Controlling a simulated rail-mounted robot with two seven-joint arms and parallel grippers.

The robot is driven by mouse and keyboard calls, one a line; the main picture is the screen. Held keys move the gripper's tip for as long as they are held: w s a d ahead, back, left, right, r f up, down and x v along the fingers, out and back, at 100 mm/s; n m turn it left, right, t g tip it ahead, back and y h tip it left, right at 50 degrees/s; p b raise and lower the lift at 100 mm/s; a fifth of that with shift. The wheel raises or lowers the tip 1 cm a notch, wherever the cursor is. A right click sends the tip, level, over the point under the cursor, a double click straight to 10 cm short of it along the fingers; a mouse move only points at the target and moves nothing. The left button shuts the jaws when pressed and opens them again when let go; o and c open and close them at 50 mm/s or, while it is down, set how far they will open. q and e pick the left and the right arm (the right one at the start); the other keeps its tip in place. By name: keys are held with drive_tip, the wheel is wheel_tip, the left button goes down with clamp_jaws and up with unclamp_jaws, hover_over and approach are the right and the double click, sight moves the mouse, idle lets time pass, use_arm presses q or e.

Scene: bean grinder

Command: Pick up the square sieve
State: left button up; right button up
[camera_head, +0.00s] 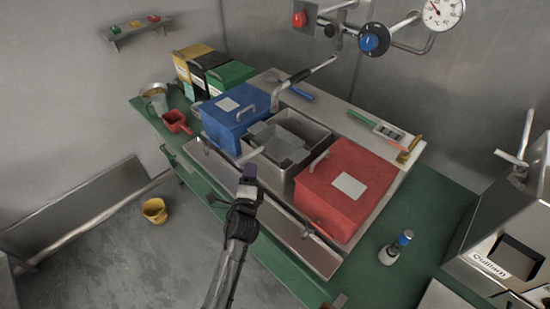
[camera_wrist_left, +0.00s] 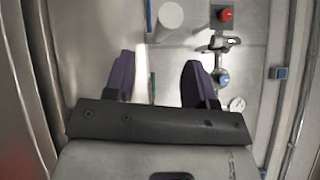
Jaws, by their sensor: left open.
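A square grey metal basin (camera_head: 316,136) stands between the blue box and the red box, with grey square-edged pieces inside. I take the square sieve (camera_head: 285,149) to be the piece in it, but its outline blends with the basin. A pale handle (camera_head: 249,156) sticks out at the basin's left front corner. My left gripper (camera_head: 249,170) is just in front of this handle, seemingly apart from it. In the left wrist view its two purple fingers (camera_wrist_left: 157,80) are spread with nothing held between them. My right gripper is not in view.
The blue box (camera_head: 232,113) and red box (camera_head: 330,203) flank the basin closely. A tap (camera_head: 305,82) reaches over its back. A red scoop (camera_head: 176,122) lies left. A bottle (camera_head: 395,248) stands on the green counter (camera_head: 440,225), with bare space around it.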

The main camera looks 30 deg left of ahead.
sight(253, 154)
use_arm(q)
drive_tip(key=x, duration=0.7)
drive_tip(key=shift+w+a, duration=0.1)
drive_tip(key=shift+w, duration=0.15)
clamp_jaws()
idle(0.3)
drive_tip(key=shift+r, duration=0.1)
